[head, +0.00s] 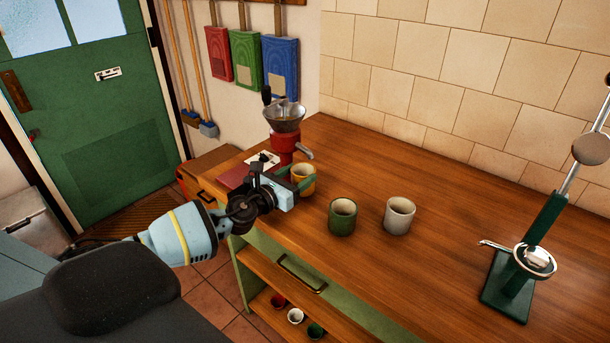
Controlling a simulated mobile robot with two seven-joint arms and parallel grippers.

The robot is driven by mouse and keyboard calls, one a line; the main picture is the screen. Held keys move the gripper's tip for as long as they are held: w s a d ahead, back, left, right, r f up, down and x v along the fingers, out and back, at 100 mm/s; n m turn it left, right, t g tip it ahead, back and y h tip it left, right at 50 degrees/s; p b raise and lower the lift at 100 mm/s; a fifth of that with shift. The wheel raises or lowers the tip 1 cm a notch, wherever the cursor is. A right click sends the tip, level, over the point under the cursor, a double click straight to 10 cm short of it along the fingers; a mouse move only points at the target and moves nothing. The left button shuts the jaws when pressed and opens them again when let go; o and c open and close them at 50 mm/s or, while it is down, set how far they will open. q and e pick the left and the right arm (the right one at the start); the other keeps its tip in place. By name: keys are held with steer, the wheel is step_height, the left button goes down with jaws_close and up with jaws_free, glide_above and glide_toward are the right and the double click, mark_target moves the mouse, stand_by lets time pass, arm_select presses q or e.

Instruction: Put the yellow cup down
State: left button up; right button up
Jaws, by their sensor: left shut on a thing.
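The yellow cup (303,180) is upright at the left end of the wooden counter, in front of the red coffee grinder (286,143). My left gripper (302,182) comes in from the left and is shut on the yellow cup, with a finger across its side. The gripper hides part of the cup and its base, so I cannot tell whether it touches the counter. My right gripper is not in view.
A green cup (342,217) and a white cup (399,215) stand right of the yellow cup on the counter (420,270). A green lever press (528,260) stands at the far right. The counter between the white cup and the press is clear.

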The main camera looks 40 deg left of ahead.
mark_target(310, 171)
arm_select(q)
steer(key=w, duration=0.3)
steer(key=shift+w+d, duration=0.2)
steer(key=shift+w, duration=0.05)
steer(key=shift+s+f+b, duration=0.1)
steer(key=shift+f+b, duration=0.4)
steer(key=shift+f, duration=0.4)
steer(key=shift+s+r, duration=0.1)
steer(key=shift+r, duration=0.1)
steer(key=shift+f, duration=0.2)
steer(key=o, duration=1.1)
steer(key=shift+r, duration=0.2)
steer(key=s, duration=0.7)
steer(key=s+a, duration=0.1)
steer(key=s, duration=0.2)
steer(key=shift+s+f, duration=0.15)
steer(key=shift+s, duration=0.8)
